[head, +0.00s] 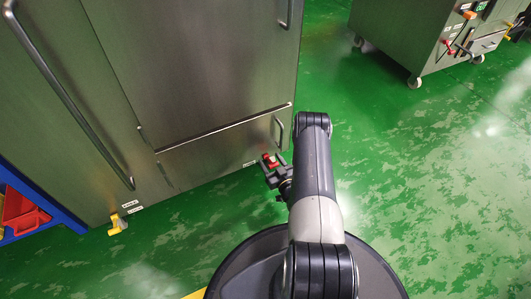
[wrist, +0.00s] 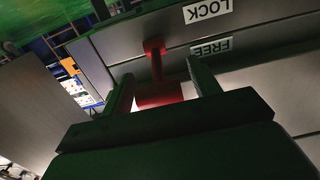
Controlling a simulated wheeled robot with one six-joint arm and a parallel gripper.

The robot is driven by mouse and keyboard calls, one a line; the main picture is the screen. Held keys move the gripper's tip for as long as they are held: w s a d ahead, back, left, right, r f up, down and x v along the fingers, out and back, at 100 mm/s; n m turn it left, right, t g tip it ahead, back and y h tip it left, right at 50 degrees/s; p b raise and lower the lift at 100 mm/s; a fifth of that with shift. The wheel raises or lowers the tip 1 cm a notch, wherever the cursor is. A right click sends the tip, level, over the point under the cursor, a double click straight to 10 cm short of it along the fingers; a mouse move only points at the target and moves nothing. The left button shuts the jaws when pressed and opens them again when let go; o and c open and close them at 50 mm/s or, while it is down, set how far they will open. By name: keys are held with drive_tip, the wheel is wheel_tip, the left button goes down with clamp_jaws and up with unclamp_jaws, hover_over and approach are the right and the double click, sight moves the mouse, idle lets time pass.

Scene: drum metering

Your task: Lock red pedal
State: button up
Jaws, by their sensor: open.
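The red pedal (head: 270,160) sits low at the right bottom corner of the steel cabinet in the head view. In the wrist view the red pedal (wrist: 158,94) has a thin stem and a wider block end. My gripper (wrist: 160,70) is open, with one finger on each side of the pedal. A gap shows beside the right finger; contact on the left is unclear. The LOCK label (wrist: 207,10) and the FREE label (wrist: 211,46) are on the panel beside the stem. In the head view my gripper (head: 272,170) partly hides the pedal.
The steel cabinet (head: 215,60) fills the left. A yellow pedal (head: 117,224) sticks out at its lower left. A blue rack with red bins (head: 22,212) stands at the far left. A wheeled steel unit (head: 415,40) is at back right. Green floor (head: 430,180) is clear on the right.

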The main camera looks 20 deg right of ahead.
drive_tip(key=shift+w, duration=0.25)
clamp_jaws()
idle(0.5)
